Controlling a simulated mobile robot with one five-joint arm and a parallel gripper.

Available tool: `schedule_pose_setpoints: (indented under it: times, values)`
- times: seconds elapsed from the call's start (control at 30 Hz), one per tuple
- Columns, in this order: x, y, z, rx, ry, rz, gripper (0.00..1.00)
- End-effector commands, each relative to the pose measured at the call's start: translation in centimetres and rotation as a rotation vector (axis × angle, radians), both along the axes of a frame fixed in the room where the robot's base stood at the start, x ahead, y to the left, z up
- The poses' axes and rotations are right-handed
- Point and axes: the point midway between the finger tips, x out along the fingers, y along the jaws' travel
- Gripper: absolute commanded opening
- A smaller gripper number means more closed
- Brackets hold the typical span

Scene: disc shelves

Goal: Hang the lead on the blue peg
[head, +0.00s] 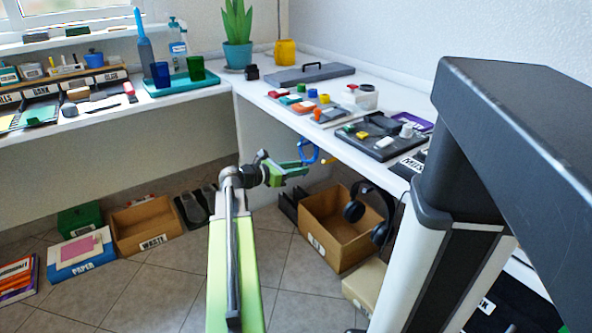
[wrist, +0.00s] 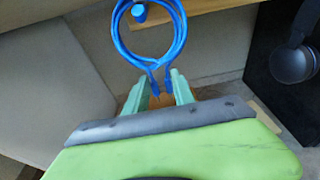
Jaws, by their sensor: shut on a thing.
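The lead is a blue coiled loop (wrist: 181,42), and it also shows in the head view (head: 303,147) at the front edge of the right-hand desk. My gripper (wrist: 158,92) is shut on the lower end of the lead, with the loop standing up above the fingers; it shows in the head view too (head: 298,170). The blue peg (wrist: 139,13) shows as a short round end inside the upper left of the loop's outline. I cannot tell whether the loop is around the peg or only in front of it.
A wooden rail (wrist: 215,18) runs behind the loop. Black headphones (wrist: 293,62) hang to the right, above an open cardboard box (head: 325,222) on the floor. A small yellow-orange piece (head: 327,161) shows just right of the lead. The desk above (head: 345,150) holds several trays.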

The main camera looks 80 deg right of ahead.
Motion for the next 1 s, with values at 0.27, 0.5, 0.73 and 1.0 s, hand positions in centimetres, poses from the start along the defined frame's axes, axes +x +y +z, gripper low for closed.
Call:
schedule_pose_setpoints:
  times: [0.27, 0.5, 0.73, 1.0]
  values:
    - [0.04, 0.01, 0.03, 0.000, 0.000, 0.001, 0.00]
    - [0.05, 0.01, 0.03, 0.000, 0.000, 0.001, 0.37]
    - [0.07, 0.01, 0.02, 0.000, 0.000, 0.001, 0.56]
    - [0.40, 0.31, 0.17, 0.000, 0.000, 0.002, 0.56]
